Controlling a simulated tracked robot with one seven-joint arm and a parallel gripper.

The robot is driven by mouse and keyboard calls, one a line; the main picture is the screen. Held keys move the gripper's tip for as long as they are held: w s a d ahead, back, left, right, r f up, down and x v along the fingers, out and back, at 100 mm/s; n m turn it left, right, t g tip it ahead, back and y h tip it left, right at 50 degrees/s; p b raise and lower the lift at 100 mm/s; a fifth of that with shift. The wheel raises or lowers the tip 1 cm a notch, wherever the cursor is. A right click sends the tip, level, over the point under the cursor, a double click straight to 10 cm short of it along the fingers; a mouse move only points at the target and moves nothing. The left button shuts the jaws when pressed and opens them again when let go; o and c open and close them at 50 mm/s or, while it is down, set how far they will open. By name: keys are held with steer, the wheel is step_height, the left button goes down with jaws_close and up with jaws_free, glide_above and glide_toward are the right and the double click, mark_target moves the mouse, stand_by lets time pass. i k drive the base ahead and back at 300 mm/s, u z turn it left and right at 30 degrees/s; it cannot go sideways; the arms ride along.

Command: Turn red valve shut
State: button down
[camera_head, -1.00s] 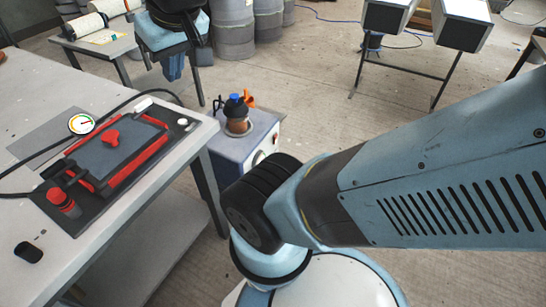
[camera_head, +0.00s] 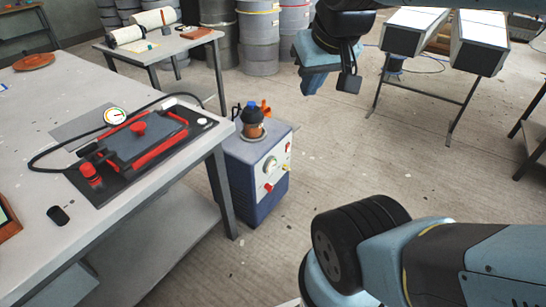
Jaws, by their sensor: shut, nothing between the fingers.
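The mould clamp (camera_head: 140,145) lies on the left table. It is a dark frame with red bars and a round red knob (camera_head: 138,128) in its middle. A second red knob (camera_head: 89,171) stands at its near left corner. A smaller red knob (camera_head: 268,187) is on the front of the blue-grey pump box (camera_head: 254,175) beside the table. I cannot tell which of these is the red valve. My gripper (camera_head: 316,84) hangs at the top, right of the pump box and well apart from every red knob. It is shut and empty; its fingertips are small and hard to make out.
A black hose and a white gauge (camera_head: 115,116) are at the clamp. A flask with a blue cap and an orange part (camera_head: 253,122) stands on the pump box. Drums (camera_head: 258,40) and a roll table (camera_head: 152,48) are behind. The floor right of the box is clear.

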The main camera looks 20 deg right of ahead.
mark_target(268, 187)
steer(key=z, duration=0.15)
steer(key=i, duration=1)
steer(key=z, duration=0.15)
